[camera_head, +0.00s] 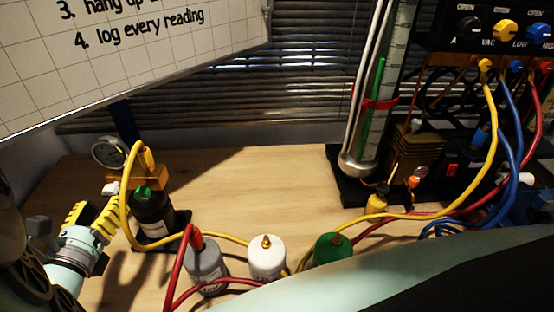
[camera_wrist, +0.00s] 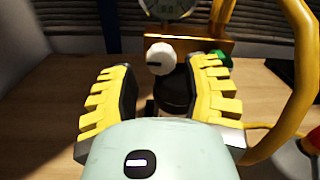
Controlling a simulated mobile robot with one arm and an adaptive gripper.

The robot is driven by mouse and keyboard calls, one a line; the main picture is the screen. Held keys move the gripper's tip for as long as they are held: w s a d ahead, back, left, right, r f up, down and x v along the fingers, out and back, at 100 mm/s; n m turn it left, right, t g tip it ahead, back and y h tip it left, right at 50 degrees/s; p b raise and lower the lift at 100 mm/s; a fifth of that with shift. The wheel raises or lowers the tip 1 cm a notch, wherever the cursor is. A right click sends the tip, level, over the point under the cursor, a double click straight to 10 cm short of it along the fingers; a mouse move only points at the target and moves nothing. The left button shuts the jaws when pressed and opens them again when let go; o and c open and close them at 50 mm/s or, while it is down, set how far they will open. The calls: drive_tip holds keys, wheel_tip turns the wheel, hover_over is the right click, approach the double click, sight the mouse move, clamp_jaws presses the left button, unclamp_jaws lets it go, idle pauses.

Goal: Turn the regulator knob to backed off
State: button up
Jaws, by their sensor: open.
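The regulator knob (camera_wrist: 160,56) is white and round with a dark pointer mark, on the front of a brass block (camera_wrist: 203,44) in the wrist view. It shows small and pale in the head view (camera_head: 111,187). My gripper (camera_wrist: 161,70) is open, its yellow ribbed fingers on either side below the knob, with no clear contact. In the head view my gripper (camera_head: 93,208) is at the lower left, just in front of the knob. A round gauge (camera_head: 109,151) sits above the block. A black bottle (camera_head: 153,217) stands below it, partly hidden by my gripper in the wrist view.
A yellow hose (camera_head: 127,220) loops close by. A flow tube (camera_head: 372,100) stands at right. The table's middle (camera_head: 250,195) is clear.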

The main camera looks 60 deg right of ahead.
sight(110, 196)
drive_tip(key=shift+x, duration=1.85)
drive_tip(key=shift+s, duration=0.15)
drive_tip(key=shift+o, duration=0.5)
clamp_jaws()
